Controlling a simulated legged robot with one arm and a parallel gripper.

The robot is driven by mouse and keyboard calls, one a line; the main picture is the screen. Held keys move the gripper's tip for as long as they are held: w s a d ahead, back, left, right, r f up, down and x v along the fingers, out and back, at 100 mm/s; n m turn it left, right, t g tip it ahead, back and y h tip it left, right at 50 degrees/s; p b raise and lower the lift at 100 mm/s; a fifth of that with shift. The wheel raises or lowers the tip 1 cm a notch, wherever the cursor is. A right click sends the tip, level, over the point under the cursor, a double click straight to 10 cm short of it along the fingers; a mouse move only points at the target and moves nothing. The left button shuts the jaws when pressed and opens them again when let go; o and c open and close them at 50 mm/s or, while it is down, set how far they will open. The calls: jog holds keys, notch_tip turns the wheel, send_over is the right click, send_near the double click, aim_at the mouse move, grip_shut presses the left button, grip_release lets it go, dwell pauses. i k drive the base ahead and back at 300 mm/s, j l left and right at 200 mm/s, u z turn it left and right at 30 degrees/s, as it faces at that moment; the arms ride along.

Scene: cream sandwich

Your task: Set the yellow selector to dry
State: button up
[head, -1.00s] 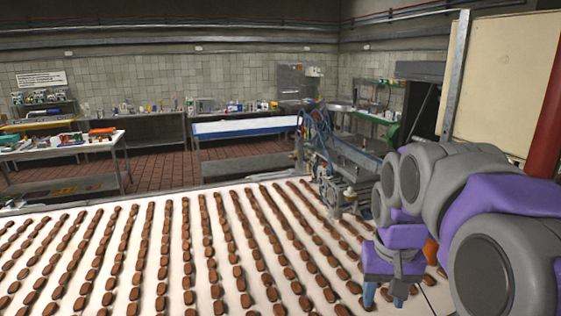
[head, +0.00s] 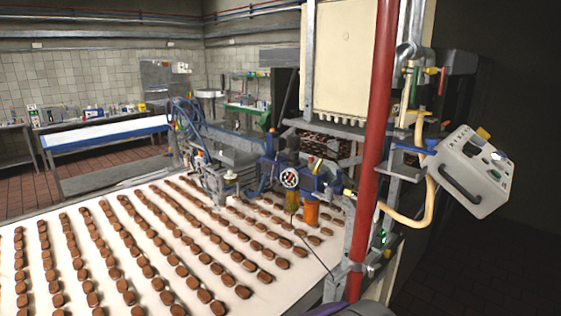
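A grey control box (head: 466,170) with a dark handle hangs tilted at the right. A small yellow part (head: 484,133) sticks up at its top edge. Small knobs or buttons show on its face, too small to read. I cannot tell whether the yellow part is the selector, and no dry marking is legible. My gripper is not in view; only a sliver of grey and purple, likely my arm, shows at the bottom edge, well below the box.
A conveyor (head: 130,230) with rows of brown biscuits fills the lower left. A red post (head: 374,150) stands between it and the control box. A cream hose (head: 433,205) loops beside the box. Machinery (head: 290,175) sits at the conveyor's far right. Dark floor lies at lower right.

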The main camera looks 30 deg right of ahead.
aim_at(480, 131)
jog(key=l+z, duration=0.1)
jog(key=z, duration=1.75)
